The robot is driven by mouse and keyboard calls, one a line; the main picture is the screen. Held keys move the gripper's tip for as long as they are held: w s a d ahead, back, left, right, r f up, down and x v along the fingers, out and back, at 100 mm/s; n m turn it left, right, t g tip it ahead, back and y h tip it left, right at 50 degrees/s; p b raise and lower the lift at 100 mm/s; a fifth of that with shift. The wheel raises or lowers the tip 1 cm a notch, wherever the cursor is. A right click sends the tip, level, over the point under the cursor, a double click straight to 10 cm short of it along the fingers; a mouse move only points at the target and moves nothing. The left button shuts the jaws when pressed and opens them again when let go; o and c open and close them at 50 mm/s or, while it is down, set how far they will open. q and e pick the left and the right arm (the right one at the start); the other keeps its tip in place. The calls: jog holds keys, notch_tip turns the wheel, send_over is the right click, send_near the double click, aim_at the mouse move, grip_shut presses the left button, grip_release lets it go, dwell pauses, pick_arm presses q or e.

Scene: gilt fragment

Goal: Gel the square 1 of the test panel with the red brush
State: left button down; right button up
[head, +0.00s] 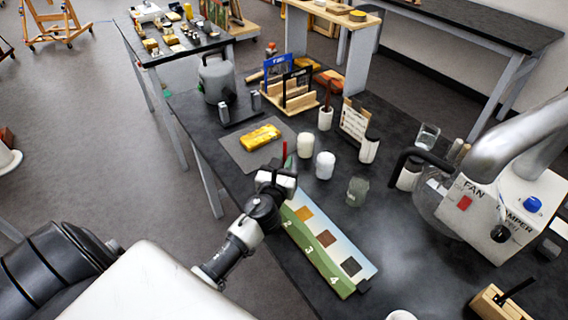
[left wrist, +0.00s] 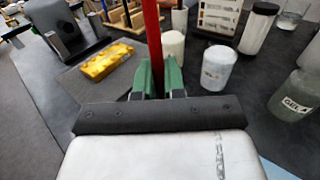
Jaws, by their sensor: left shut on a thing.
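My left gripper (head: 279,172) is shut on the upright red brush (head: 285,151), whose red handle (left wrist: 152,35) rises between the green fingers in the left wrist view. The brush's lower end is hidden. The test panel (head: 312,256) lies on the dark bench just below and right of the gripper in the head view. Square 1 cannot be made out; the gripper and wrist cover that end. A clear jar labelled GEL (left wrist: 292,97) stands right of the gripper, also in the head view (head: 357,191). My right gripper is not in view.
White jars (head: 325,165) stand behind the gripper. A yellow gilt piece (head: 260,137) lies on a grey mat (head: 239,155). A white fan and damper box (head: 500,215) with a large duct stands at right. Bare bench lies between the panel and the box.

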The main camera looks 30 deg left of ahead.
pick_arm(q)
jog(key=shift+f+b, duration=0.4)
dwell(0.6)
